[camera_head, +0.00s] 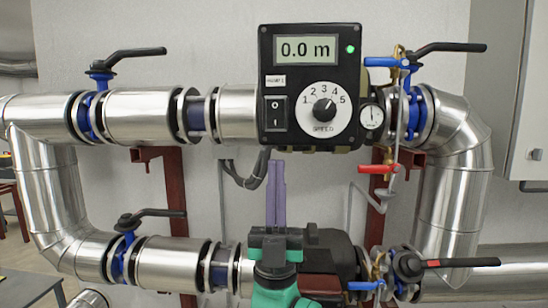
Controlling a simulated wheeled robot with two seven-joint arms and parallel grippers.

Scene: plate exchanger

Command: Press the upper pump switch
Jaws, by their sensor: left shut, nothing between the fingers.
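The upper pump's black control box (309,85) is on the upper pipe, right of centre. Its display (306,49) reads 0.0 m and a small green light (350,49) is lit. The upper pump switch (277,114) is a black rocker marked O and I at the box's lower left, beside the round speed dial (323,107). My left gripper (277,163) points up from the bottom middle, its purple fingers together and empty. In the picture its tips are just below the box, under the switch; I cannot tell the depth gap. My right gripper is out of view.
Silver pipes run left and right of the pump. Black-handled valves (101,70) and a red-handled valve (379,168) stick out. A pressure gauge (372,117) sits right of the box. A lower pump (330,255) is partly hidden behind my left gripper. A grey cabinet (520,90) stands right.

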